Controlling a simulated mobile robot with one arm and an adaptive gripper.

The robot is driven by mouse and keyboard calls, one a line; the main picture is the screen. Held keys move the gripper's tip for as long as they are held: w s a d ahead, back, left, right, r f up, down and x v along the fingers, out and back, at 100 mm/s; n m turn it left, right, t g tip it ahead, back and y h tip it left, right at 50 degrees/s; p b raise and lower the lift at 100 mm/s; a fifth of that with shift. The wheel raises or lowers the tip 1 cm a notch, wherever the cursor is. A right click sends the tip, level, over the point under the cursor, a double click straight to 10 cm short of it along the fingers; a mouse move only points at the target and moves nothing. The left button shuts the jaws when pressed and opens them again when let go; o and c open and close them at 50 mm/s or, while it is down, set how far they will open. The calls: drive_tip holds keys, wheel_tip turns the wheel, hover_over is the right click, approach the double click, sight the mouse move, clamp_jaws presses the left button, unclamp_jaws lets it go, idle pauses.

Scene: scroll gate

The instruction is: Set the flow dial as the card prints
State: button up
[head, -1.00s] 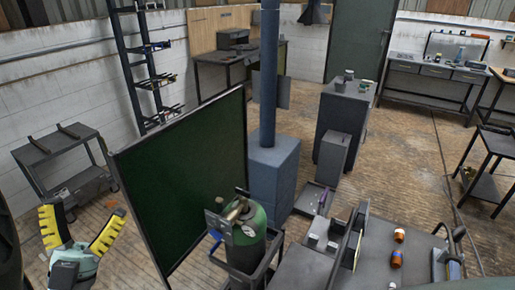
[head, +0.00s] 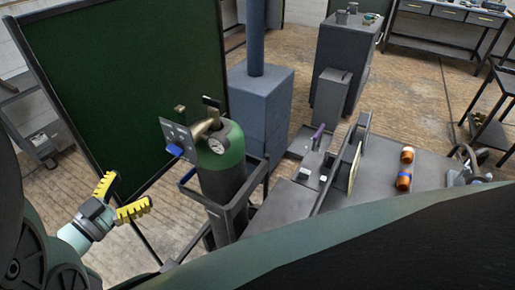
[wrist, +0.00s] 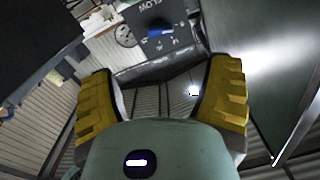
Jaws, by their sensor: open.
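A grey panel (head: 177,133) marked FLOW is fixed in front of a green gas cylinder (head: 220,167). The blue dial (head: 174,150) sits low on this panel, and a round gauge (head: 218,143) is beside it. In the wrist view, the panel (wrist: 172,18) appears upside down at the top, with the blue dial (wrist: 160,31) on it and the gauge (wrist: 126,36) to the left. The marks around the dial are too small to read. My gripper (head: 124,193) is open and empty, left of and below the dial, not touching it. I cannot make out a printed card.
A dark green screen (head: 125,90) stands behind and left of the cylinder, near my gripper. A grey rack (head: 252,190) surrounds the cylinder's lower part. A blue-grey post base (head: 265,105) stands behind. A grey table (head: 425,175) with orange bottles (head: 404,181) is at right.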

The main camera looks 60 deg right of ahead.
sight(172, 153)
drive_tip(key=d+p, duration=0.1)
drive_tip(key=d, duration=0.9)
drive_tip(key=w+d+p, duration=0.1)
drive_tip(key=d, duration=0.4)
drive_tip(key=shift+p, duration=0.3)
drive_tip(key=shift+c, duration=0.4)
drive_tip(key=shift+a, duration=0.1)
drive_tip(key=c, duration=1.1)
